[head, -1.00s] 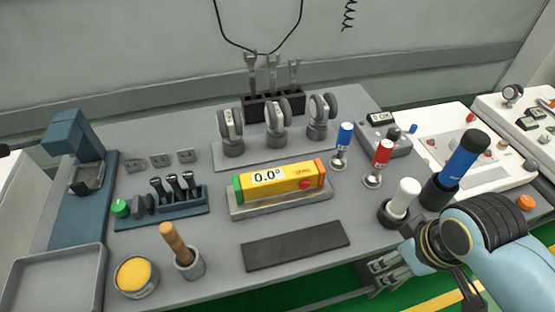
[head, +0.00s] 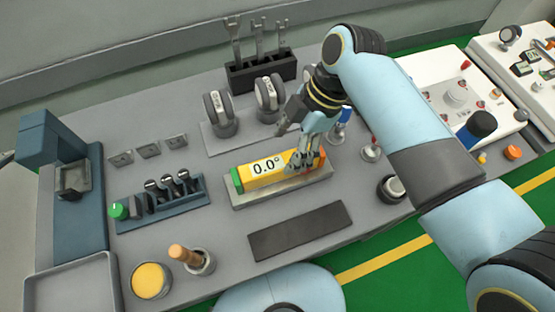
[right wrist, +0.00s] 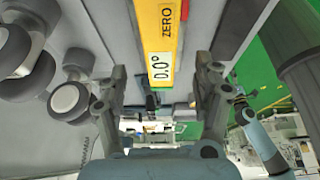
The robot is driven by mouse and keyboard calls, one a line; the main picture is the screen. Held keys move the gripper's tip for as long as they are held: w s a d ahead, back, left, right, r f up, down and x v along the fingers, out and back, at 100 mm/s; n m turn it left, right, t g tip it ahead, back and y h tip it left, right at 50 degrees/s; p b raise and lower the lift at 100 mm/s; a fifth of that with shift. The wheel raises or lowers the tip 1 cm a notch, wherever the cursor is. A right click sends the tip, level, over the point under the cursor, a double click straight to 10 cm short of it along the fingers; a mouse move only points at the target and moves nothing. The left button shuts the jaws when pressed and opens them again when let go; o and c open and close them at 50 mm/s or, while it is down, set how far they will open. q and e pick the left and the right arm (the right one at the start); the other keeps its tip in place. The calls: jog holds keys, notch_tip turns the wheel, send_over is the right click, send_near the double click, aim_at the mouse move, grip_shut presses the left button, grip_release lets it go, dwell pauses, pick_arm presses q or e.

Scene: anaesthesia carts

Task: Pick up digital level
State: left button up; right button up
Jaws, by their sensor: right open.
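The digital level (head: 258,172) is a yellow bar with a green left end, a red-orange right end and a display reading 0.0°. It lies on a grey holder (head: 280,190) in the middle of the bench. My right gripper (head: 303,165) is open over the right part of the level and hides some of it. In the right wrist view, the level (right wrist: 161,40) shows with its display and the word ZERO, between the two spread fingers (right wrist: 160,80). I cannot tell whether the fingers touch it. My left gripper is not in view.
A dark mat (head: 300,231) lies in front. A blue rack (head: 162,205) is on the left. Small upright tools in stands are on the right, partly behind my arm.

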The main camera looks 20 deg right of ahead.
aim_at(281, 161)
jog(key=shift+x, duration=0.85)
jog(key=x, duration=0.5)
jog(key=shift+d+f, duration=0.1)
jog(key=shift+f, duration=0.05)
jog(key=shift+c, duration=0.6)
jog(key=c, duration=0.4)
grip_shut()
